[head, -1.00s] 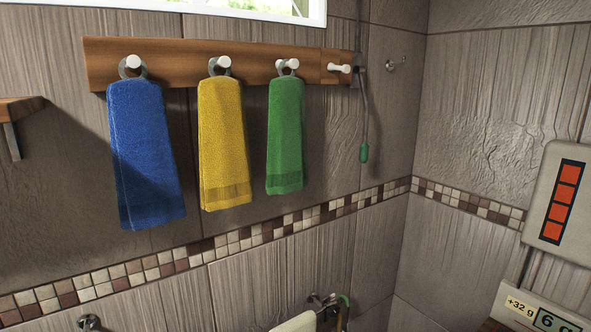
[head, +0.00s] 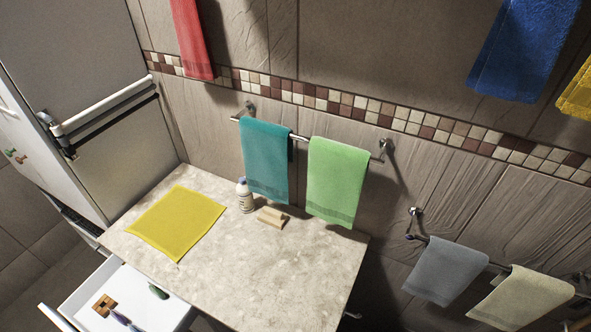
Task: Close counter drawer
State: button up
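The counter (head: 270,272) has a pale stone top and stands against the tiled wall at the lower middle of the head view. Its white drawer (head: 82,293) is pulled open at the lower left, and the frame's lower edge cuts part of it off. Inside the drawer lie a brown wooden block-like item (head: 104,305), a dark green item (head: 158,291) and a purplish item with a long shape (head: 122,319). My gripper is not in view.
A yellow cloth (head: 177,222), a white bottle (head: 245,195) and a tan block (head: 272,217) are on the counter. Teal (head: 265,160) and green (head: 337,180) towels hang behind it. A tall white cabinet (head: 35,150) stands left of the counter, near the open drawer.

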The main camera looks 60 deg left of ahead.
aim_at(124, 290)
jog(key=k+l+u, duration=0.1)
jog(key=k, duration=0.25)
jog(key=k+l+u, duration=0.1)
jog(key=k, duration=0.2)
jog(key=u, duration=3.4)
